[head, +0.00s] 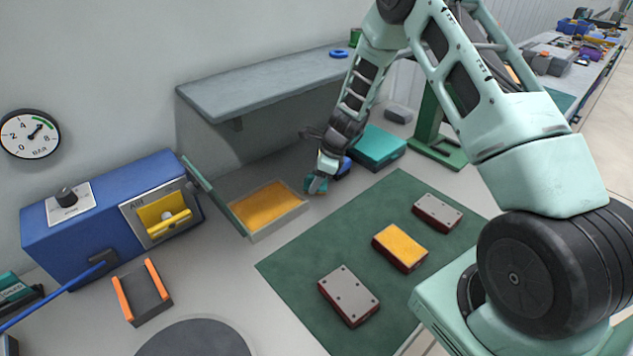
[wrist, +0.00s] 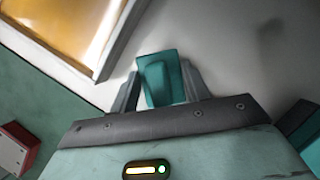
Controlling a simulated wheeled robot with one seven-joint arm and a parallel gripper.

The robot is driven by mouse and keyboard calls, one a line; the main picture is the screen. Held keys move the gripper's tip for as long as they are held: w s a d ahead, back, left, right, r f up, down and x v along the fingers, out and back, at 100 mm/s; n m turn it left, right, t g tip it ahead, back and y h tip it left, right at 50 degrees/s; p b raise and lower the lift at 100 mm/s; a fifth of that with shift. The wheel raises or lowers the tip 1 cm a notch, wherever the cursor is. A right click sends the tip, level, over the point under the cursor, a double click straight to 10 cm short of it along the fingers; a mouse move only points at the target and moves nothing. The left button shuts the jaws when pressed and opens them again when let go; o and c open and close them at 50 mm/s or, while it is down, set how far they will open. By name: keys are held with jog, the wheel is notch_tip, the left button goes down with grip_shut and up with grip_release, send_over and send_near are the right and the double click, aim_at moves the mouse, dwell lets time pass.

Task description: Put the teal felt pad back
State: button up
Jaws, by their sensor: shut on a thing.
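My gripper (head: 317,184) hangs over the bench just right of the open yellow-lined tray. In the wrist view my gripper (wrist: 162,85) is shut on the teal felt pad (wrist: 160,78), a small teal block between its two grey fingers. The pad (head: 310,183) also shows in the head view, partly hidden by the fingers. A teal box (head: 376,149) stands behind and right of my gripper. The shallow tray (head: 282,228) with a yellow inside has its teal lid raised on the left side.
Red-sided blocks, two with grey tops (head: 348,295) and one with a yellow top (head: 400,247), sit on the dark green mat (head: 300,268). A blue machine (head: 100,215) stands left, and a grey shelf (head: 265,80) overhangs behind. An orange-sided cradle (head: 143,292) sits front left.

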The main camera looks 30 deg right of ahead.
jog(key=shift+f, duration=0.15)
jog(key=o, duration=0.9)
jog(key=shift+o, duration=0.2)
